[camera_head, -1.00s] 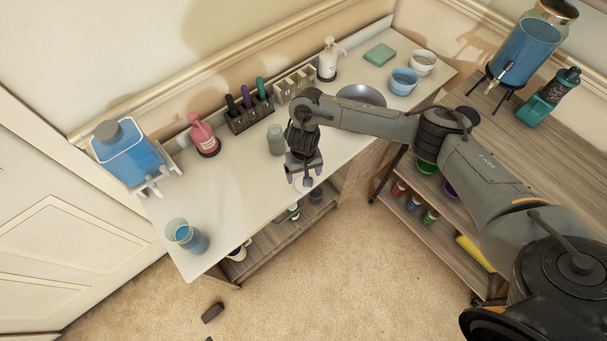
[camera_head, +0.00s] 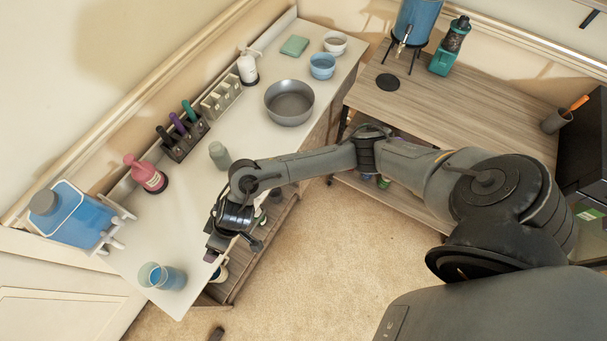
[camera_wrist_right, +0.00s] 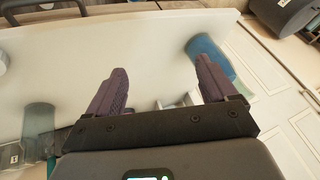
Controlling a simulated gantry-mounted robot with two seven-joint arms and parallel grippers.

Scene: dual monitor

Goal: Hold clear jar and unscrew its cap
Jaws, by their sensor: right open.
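The clear jar (camera_head: 219,155) is a small grey-green, see-through jar standing upright on the white table, in front of the marker rack. It seems to show also at the left of the right wrist view (camera_wrist_right: 38,120). The cap is too small to make out. My right gripper (camera_head: 214,254) hangs near the table's front edge, to the lower left of the jar and apart from it. In the right wrist view the gripper (camera_wrist_right: 160,85) has its two purple fingers spread, with nothing between them. My left gripper is not in view.
A cup of blue liquid (camera_head: 165,277) stands at the table's left end, near my right gripper. A blue bottle in a white holder (camera_head: 78,214), a pink bottle (camera_head: 146,174), the marker rack (camera_head: 182,136) and a grey bowl (camera_head: 289,102) line the table.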

